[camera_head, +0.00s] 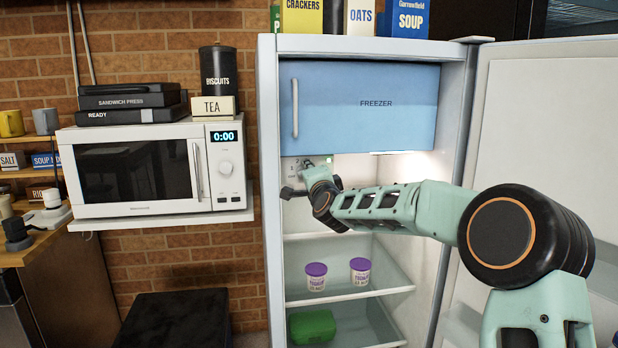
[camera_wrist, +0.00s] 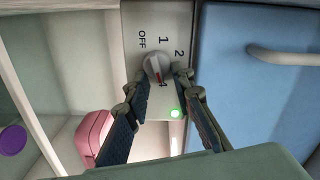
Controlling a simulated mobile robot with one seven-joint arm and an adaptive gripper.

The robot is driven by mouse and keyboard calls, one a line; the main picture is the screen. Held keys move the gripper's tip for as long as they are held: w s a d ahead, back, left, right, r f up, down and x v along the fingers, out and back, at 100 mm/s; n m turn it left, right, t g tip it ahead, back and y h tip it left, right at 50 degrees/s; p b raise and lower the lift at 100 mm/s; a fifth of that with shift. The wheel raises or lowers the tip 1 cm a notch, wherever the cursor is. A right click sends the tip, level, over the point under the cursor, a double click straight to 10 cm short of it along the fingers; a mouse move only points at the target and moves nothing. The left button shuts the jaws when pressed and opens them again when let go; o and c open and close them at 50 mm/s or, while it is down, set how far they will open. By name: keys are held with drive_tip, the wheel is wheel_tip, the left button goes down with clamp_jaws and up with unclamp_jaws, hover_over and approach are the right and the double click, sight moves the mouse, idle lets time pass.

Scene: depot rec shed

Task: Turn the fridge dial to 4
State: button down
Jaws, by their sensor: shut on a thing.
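The fridge dial (camera_wrist: 157,67) is a round grey knob on a pale panel (camera_wrist: 133,18) marked OFF, 1 and 2. My gripper (camera_wrist: 160,75) is shut on the dial, one finger on each side. In the head view the panel (camera_head: 292,164) shows below the freezer door, partly hidden by my wrist; the dial's setting is too small to read there.
The blue freezer door (camera_head: 365,105) is shut above the panel, its handle (camera_head: 295,108) sticking out. The fridge door (camera_head: 550,130) stands open at right. Purple-lidded tubs (camera_head: 316,277) (camera_head: 360,271) and a green box (camera_head: 312,326) sit on lower shelves. A microwave (camera_head: 155,170) is at left.

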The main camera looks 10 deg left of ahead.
idle(0.4)
drive_tip(key=c, duration=1.7)
unclamp_jaws()
drive_tip(key=shift+o, duration=0.2)
drive_tip(key=shift+s, duration=0.1)
drive_tip(key=v, duration=1.1)
drive_tip(key=shift+s+d, duration=0.2)
drive_tip(key=shift+s, duration=0.15)
